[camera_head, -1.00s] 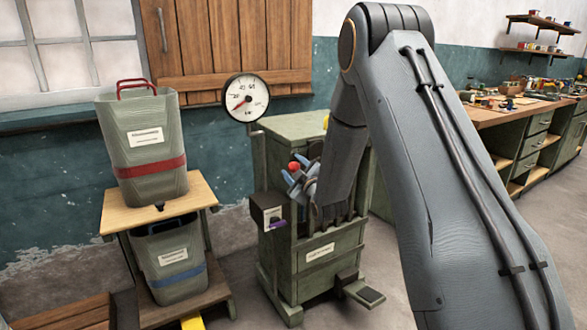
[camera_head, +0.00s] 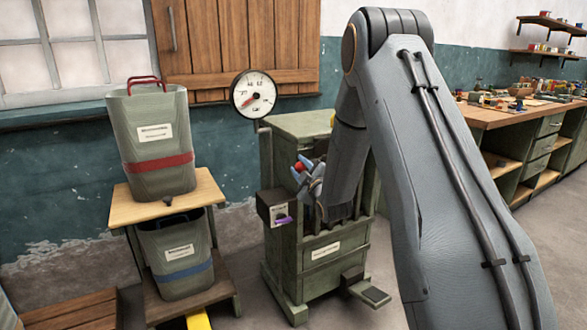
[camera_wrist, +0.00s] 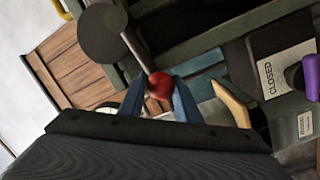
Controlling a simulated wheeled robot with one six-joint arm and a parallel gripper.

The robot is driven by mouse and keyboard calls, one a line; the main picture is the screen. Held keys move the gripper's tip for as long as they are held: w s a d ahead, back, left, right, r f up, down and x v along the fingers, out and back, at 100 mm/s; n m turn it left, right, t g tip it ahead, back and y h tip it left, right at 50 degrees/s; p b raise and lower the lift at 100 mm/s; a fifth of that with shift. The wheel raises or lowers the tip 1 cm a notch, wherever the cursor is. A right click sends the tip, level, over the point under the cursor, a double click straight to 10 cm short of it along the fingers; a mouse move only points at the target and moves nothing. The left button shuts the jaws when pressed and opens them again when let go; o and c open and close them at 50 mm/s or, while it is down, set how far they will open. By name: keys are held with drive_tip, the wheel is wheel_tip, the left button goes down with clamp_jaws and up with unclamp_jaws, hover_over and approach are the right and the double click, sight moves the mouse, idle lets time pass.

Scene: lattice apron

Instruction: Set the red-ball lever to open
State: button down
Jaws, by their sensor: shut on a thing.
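The red ball (camera_wrist: 159,85) sits between the two blue fingertips of my gripper (camera_wrist: 158,95), which is shut on it. A metal rod runs from beside the ball to a round dark disc (camera_wrist: 103,33) in the wrist view. In the head view the red ball (camera_head: 299,167) shows at the upper front of the green cabinet (camera_head: 300,125), with my gripper (camera_head: 303,169) around it. My arm and gripper hide much of the cabinet front and the lever's lower part.
A plate reading CLOSED (camera_wrist: 284,72) with a purple knob (camera_wrist: 311,77) is right of my gripper in the wrist view. A round gauge (camera_head: 253,94) stands behind the cabinet. Grey bins (camera_head: 150,185) stand left; a pedal (camera_head: 370,292) juts out below.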

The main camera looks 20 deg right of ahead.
drive_tip(key=c, duration=1.4)
unclamp_jaws()
drive_tip(key=shift+d+f, duration=0.2)
drive_tip(key=shift+f, duration=0.2)
drive_tip(key=shift+o, duration=0.3)
drive_tip(key=shift+r, duration=0.15)
drive_tip(key=shift+s+a, duration=0.1)
drive_tip(key=s, duration=0.7)
drive_tip(key=shift+s+d, duration=0.25)
drive_tip(key=shift+s, duration=0.1)
drive_tip(key=shift+c, duration=0.2)
